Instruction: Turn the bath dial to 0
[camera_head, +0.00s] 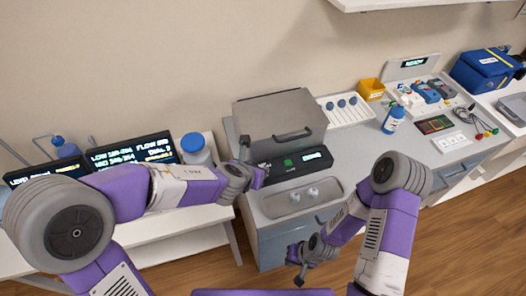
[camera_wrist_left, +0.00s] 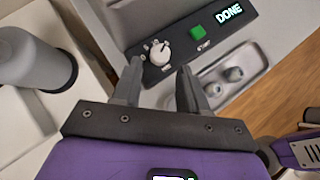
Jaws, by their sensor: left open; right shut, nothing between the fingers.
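The bath (camera_head: 283,112) is a grey box with a closed, handled lid and a black front panel (camera_head: 300,166). In the left wrist view its white dial (camera_wrist_left: 159,53) sits on that panel, beside a green start button (camera_wrist_left: 198,32) and a display (camera_wrist_left: 229,14) reading DONE. The dial's scale marks are too small to read. My left gripper (camera_wrist_left: 160,75) is open, its fingertips just short of the dial and to either side of it; I see no contact. In the head view the left gripper (camera_head: 250,160) hides the dial's area. My right gripper (camera_head: 298,274) is shut and empty, low before the bench.
A grey tray with two round knobs (camera_head: 300,197) lies in front of the panel. A blue-white bottle (camera_head: 393,119), yellow bin (camera_head: 371,89) and blue case (camera_head: 486,70) stand right.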

